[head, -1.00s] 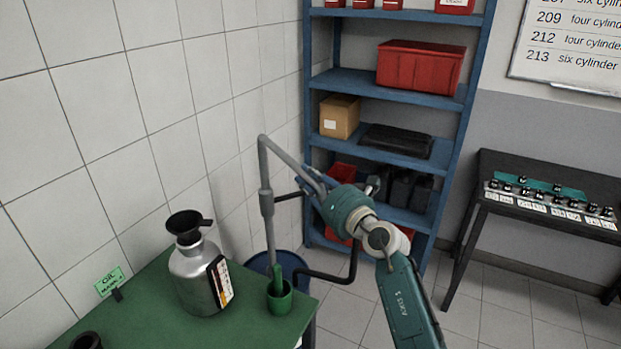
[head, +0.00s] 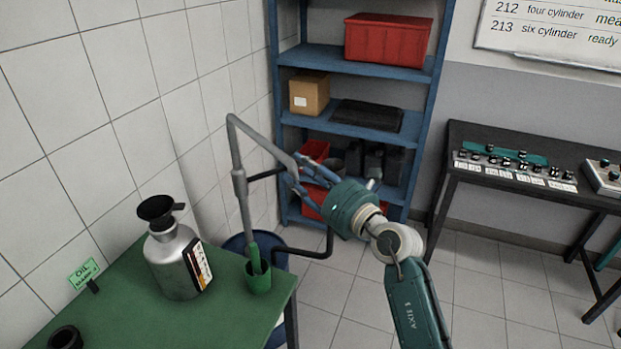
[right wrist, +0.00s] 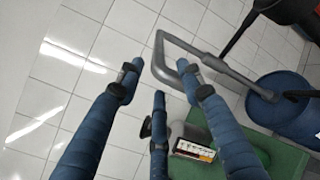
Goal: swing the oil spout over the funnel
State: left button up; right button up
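The oil spout (head: 260,140) is a grey pipe that rises from a drum pump, bends at the top and slopes down to the right. Its lower end reaches my right gripper (head: 293,175), whose blue fingers are spread around or beside it. In the right wrist view the grey spout (right wrist: 208,60) lies by the open fingers (right wrist: 158,85); I cannot tell whether they touch it. The black funnel (head: 158,210) sits in the silver can (head: 172,265) on the green table, left of the spout. My left gripper is out of view.
A blue drum (head: 238,245) stands behind the green table (head: 225,325). A blue shelf (head: 310,118) stands behind my right gripper.

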jog(key=shift+v, duration=1.5)
